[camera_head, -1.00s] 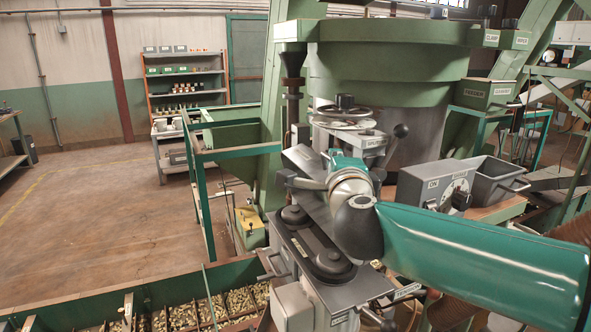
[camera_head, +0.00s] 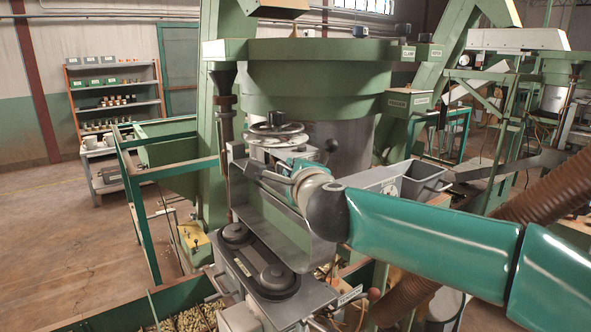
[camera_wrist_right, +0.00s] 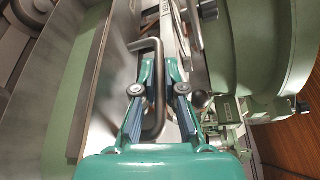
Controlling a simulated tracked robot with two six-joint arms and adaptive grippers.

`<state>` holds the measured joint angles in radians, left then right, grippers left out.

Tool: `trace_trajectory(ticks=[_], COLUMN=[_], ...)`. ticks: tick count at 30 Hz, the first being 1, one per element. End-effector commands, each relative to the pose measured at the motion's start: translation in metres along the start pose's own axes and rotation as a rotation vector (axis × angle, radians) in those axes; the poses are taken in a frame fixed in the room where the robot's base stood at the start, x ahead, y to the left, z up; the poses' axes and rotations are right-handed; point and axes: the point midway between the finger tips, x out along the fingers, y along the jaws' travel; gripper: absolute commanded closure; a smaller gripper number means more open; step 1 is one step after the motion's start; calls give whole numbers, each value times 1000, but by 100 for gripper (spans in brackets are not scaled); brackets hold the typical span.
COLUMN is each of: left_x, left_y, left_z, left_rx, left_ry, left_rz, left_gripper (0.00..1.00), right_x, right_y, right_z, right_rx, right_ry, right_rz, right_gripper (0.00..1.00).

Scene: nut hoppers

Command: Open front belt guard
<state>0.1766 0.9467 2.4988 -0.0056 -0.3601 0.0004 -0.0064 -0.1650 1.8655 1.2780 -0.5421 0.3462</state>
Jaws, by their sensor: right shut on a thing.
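The front belt guard (camera_head: 273,228) is a grey metal cover. It stands tilted up behind the two dark pulleys (camera_head: 235,233) and their belt, which lie exposed on the grey housing. My right gripper (camera_wrist_right: 158,90) is shut on the guard's bent grey handle (camera_wrist_right: 155,122), with one finger on each side of the bar in the right wrist view. In the head view my right gripper (camera_head: 294,176) is at the guard's upper edge, and its fingertips are partly hidden. My left gripper is not in view.
A handwheel (camera_head: 276,128) and a dark-knobbed lever (camera_head: 332,146) stand close behind the guard. A grey open bin (camera_head: 425,182) is to the right. A green trough with nuts (camera_head: 190,319) lies at the front left. The floor at left is clear.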

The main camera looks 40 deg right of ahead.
Motion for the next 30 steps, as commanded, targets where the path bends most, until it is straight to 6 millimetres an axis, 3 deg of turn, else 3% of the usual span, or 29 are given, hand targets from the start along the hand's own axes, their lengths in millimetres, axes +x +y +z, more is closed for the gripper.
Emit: trace_trajectory(ticks=[1,2,6,15,20,30], left_x=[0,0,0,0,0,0], left_y=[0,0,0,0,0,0], left_z=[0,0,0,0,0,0], left_rx=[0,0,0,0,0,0], left_ry=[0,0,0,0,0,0], left_rz=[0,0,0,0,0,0], left_gripper=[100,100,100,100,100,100], right_x=[0,0,0,-1,-12,-77], right_y=[3,3,2,1,0,1], right_z=[0,0,0,-1,0,0], right_rx=[-1,-1,-2,-1,-1,0], right_ry=[0,0,1,1,-1,-4], right_rz=[5,5,4,2,0,1], right_gripper=[100,85,65,65,65,65])
